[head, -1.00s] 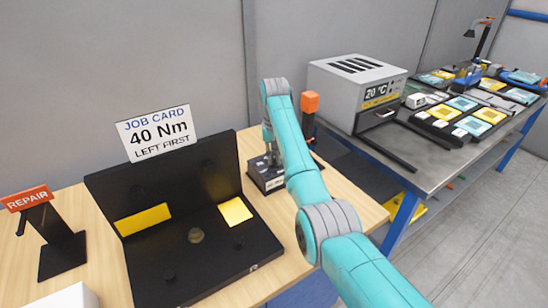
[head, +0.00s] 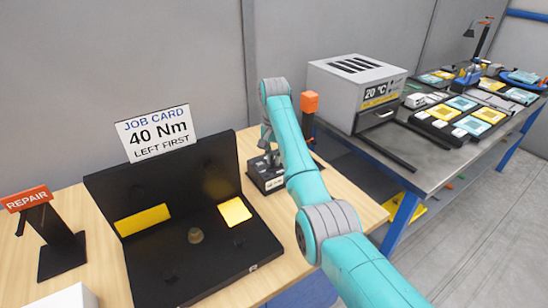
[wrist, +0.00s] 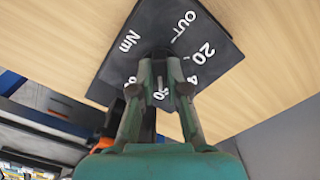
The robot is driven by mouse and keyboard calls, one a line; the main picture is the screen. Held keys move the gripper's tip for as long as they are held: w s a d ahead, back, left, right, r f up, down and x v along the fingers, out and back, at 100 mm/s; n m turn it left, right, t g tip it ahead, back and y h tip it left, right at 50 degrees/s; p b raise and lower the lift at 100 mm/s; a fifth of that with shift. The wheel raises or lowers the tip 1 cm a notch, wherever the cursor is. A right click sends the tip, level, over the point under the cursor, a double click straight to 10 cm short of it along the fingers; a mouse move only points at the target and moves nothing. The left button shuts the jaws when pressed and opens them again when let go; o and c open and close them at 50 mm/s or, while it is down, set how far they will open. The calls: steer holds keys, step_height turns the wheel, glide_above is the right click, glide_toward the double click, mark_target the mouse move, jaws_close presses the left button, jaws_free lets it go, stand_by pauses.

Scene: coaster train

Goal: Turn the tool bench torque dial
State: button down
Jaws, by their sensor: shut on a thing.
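The torque dial's black base (head: 272,185) sits on the wooden bench, right of the black job board, partly hidden by my arm. In the wrist view its dark plate (wrist: 130,45) shows white markings: OUT, Nm, 20, 4 and others partly covered. My gripper (wrist: 160,75) is shut on the dark dial knob at the middle of the plate; the fingers hide most of the knob. In the head view my gripper (head: 268,152) is small and points down at the base. A job card (head: 156,133) reads 40 Nm, left first.
The black board (head: 180,260) with yellow pads stands left of the dial. A REPAIR sign (head: 28,199) is at far left. An orange-topped post (head: 309,103) stands close behind my arm. A grey 20 °C box (head: 350,90) is on the metal table at right.

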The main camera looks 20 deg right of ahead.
steer(key=c, duration=1.2)
jaws_free()
steer(key=shift+o, duration=0.2)
